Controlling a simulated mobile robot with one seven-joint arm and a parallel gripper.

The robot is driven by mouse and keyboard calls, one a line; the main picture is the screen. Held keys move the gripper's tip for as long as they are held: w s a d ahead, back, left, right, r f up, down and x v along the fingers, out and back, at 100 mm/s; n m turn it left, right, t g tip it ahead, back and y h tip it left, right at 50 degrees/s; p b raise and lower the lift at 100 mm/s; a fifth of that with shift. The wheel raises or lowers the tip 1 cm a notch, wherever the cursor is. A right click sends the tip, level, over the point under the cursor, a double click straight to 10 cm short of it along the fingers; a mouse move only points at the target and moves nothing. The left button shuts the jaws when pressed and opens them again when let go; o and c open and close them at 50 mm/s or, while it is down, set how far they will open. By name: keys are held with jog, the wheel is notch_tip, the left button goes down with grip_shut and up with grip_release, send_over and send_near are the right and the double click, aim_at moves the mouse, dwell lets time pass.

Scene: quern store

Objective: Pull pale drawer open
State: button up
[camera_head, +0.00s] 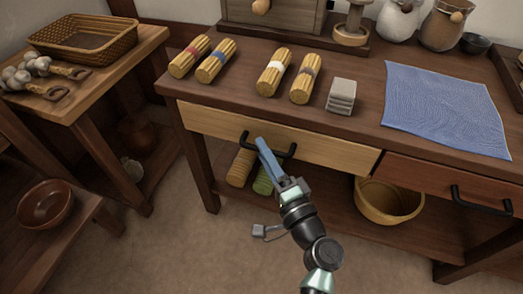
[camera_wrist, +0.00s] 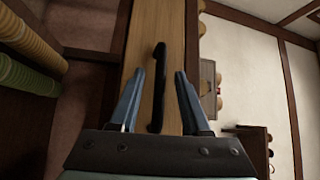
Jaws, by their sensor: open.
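The pale drawer (camera_head: 325,155) is at the left of the dark wooden table's front. Its front sits close under the tabletop edge and it looks shut. Its black bar handle (camera_head: 285,154) is partly hidden behind my gripper (camera_head: 263,147), which has blue fingers. In the wrist view the pale drawer front (camera_wrist: 173,30) runs down the middle. There the handle (camera_wrist: 158,85) stands between the two open fingers of my gripper (camera_wrist: 160,74), with a gap on each side. Whether a finger touches it is not clear.
A reddish drawer (camera_head: 420,182) with a black handle is to the right. Several yellow bundles, a grey block (camera_head: 341,96) and a blue cloth (camera_head: 440,105) lie on the tabletop. A basket (camera_head: 390,212) stands on the lower shelf. A side table (camera_head: 100,80) is at left.

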jog(key=shift+x, duration=0.8)
grip_shut()
dwell(0.9)
